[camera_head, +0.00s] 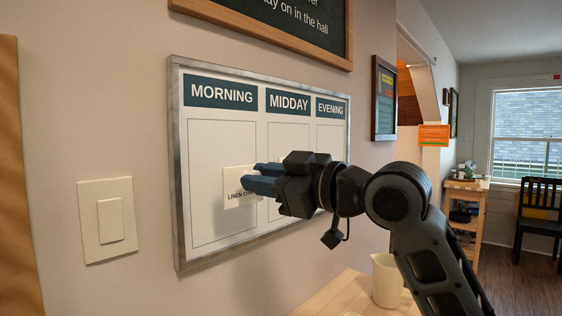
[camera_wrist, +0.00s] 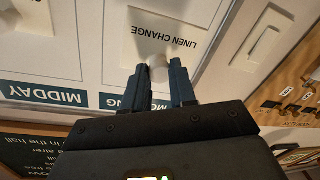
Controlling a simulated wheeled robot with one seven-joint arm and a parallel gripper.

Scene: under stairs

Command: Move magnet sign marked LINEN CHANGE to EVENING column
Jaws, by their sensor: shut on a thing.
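The LINEN CHANGE magnet sign (camera_head: 233,190) is a cream square with dark lettering and a pale knob. In the head view it appears over the right part of the MORNING column, by the gap towards MIDDAY. My gripper (camera_head: 252,178) is shut on its knob and hides part of the sign. The wrist view shows the sign (camera_wrist: 160,38) upside down, with its knob between my gripper's fingertips (camera_wrist: 157,74). I cannot tell whether it touches the board. The EVENING column (camera_head: 331,133) is rightmost on the metal-framed board (camera_head: 178,160), its lower part hidden by my arm.
A light switch (camera_head: 108,220) is left of the board. A chalkboard (camera_head: 290,30) hangs above, and a framed board (camera_head: 384,98) hangs to the right. A cream jug (camera_head: 386,280) stands on a wooden surface (camera_head: 345,296) below. Another pale plate (camera_wrist: 30,14) partly shows in the wrist view near MIDDAY.

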